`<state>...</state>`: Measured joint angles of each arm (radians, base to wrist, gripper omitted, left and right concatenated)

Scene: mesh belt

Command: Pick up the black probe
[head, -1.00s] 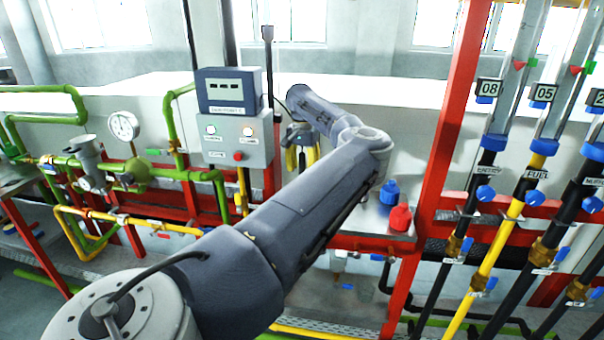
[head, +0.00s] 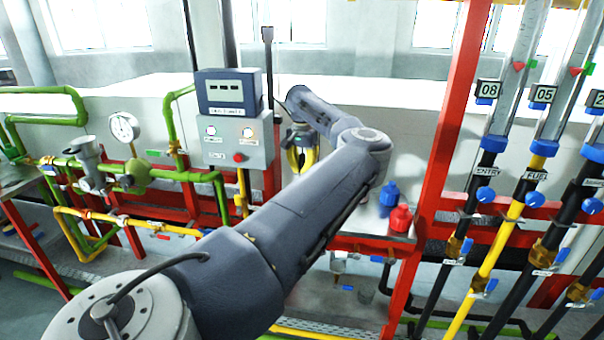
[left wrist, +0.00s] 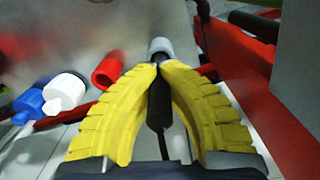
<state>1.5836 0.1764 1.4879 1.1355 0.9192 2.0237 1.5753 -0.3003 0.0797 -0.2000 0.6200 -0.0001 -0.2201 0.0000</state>
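In the left wrist view, the black probe (left wrist: 159,105) lies lengthwise between the yellow fingers of my left gripper (left wrist: 158,69). The fingertips come together at its narrow neck, and a pale grey end piece (left wrist: 160,46) shows just beyond them. A thin dark cable runs back from the probe between the fingers. In the head view, my left gripper (head: 302,163) hangs right of the grey control box, fingers downward. The probe cannot be made out there. My right gripper is in neither view.
A grey control box (head: 238,143) with buttons stands left of the gripper. A blue bottle (head: 389,193) and a red bottle (head: 400,219) stand on the metal shelf at the right. A red upright post (head: 440,150) and several valve pipes are further right.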

